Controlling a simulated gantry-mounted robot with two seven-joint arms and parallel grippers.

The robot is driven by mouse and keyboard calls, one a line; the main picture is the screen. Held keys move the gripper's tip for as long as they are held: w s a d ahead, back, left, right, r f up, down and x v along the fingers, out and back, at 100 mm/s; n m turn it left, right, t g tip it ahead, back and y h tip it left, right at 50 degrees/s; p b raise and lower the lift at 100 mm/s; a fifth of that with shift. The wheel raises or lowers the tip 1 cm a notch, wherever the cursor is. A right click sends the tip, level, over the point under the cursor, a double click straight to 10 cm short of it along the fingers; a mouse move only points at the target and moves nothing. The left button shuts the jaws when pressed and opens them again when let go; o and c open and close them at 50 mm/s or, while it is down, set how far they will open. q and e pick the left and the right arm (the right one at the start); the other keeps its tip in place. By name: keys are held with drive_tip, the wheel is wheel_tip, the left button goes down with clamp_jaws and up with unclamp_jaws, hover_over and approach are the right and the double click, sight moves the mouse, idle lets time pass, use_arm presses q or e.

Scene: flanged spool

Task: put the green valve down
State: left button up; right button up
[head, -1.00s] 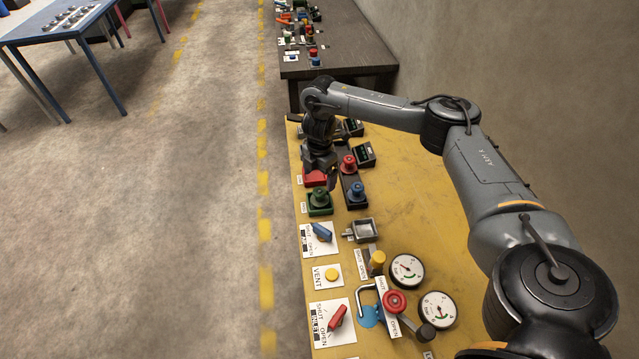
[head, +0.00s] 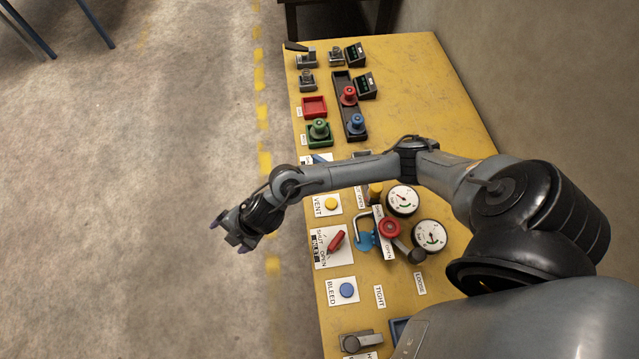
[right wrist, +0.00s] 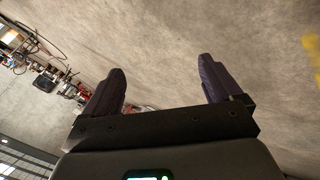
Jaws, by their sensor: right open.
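The green valve (head: 319,127) stands upright in the square green tray (head: 326,142) near the table's left edge, in the head view. It looks like a flanged spool with a knob on top. My right gripper (head: 226,234) is open and empty. It hangs beyond the table's left edge, over the floor, well apart from the green valve. The right wrist view shows its two dark fingers (right wrist: 160,88) spread with nothing between them. My left gripper is not in view.
An empty red tray (head: 314,107) lies behind the green one. A black rack (head: 342,85) beside them holds a red valve (head: 348,95) and a blue valve (head: 356,122). Gauges (head: 403,200), labelled switches and a red handle (head: 337,241) crowd the nearer yellow table (head: 440,110).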

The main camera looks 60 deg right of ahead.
drive_tip(key=s+a+r+m+t, duration=0.1)
drive_tip(key=s+a+r+m, duration=0.2)
drive_tip(key=s+m, duration=0.1)
drive_tip(key=s+d+m+g+h, duration=0.3)
drive_tip(key=s+d+m, duration=0.8)
drive_tip(key=s+d, duration=0.3)
drive_tip(key=shift+s+r+m+g+h, duration=0.3)
drive_tip(key=shift+s+m+h, duration=0.1)
drive_tip(key=shift+s, duration=0.75)
wheel_tip(320, 180, up, 27)
drive_tip(key=p, duration=2.6)
drive_tip(key=shift+f, duration=0.2)
drive_tip(key=shift+a, duration=0.1)
